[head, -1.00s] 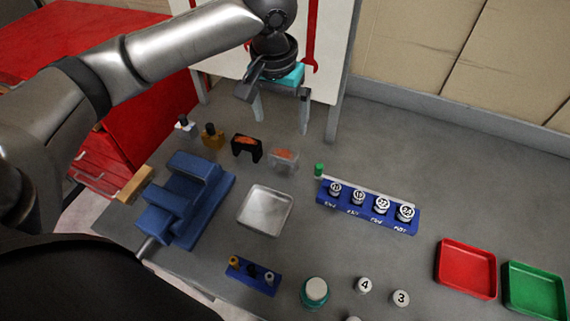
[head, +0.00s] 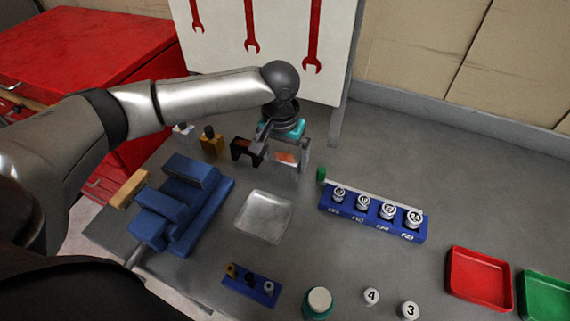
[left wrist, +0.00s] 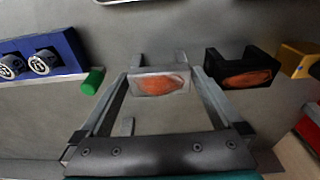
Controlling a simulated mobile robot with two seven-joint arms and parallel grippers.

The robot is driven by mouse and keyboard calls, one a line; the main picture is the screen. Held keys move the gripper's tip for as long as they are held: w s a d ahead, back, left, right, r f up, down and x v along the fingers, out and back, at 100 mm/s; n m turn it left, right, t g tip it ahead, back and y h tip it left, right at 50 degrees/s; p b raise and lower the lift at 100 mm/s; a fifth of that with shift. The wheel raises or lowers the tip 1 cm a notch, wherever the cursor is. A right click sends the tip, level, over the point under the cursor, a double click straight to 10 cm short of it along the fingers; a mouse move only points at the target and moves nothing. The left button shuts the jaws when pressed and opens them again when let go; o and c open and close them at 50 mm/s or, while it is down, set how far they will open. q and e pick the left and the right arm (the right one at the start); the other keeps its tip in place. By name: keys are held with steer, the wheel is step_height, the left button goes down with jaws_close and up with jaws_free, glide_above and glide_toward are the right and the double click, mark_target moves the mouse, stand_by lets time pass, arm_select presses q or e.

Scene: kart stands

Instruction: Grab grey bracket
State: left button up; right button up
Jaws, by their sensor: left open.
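The grey bracket (left wrist: 160,82), with an orange-red patch on its face, stands on the table. In the left wrist view it sits between the tips of my left gripper (left wrist: 161,74). The fingers are open, one on each side of it, and I cannot tell whether they touch it. In the head view the bracket (head: 285,158) shows partly behind my left gripper (head: 286,165), which is low over the table. My right gripper is not in view.
A black bracket (left wrist: 242,75) stands close beside it, with a yellow block (head: 211,142) beyond. A metal tray (head: 263,216) and blue vise (head: 180,205) are nearer. A tool board rises behind.

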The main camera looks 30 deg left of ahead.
arm_select(q)
steer(key=shift+f, duration=0.75)
steer(key=shift+c, duration=0.4)
steer(key=shift+w+r, duration=0.1)
jaws_close()
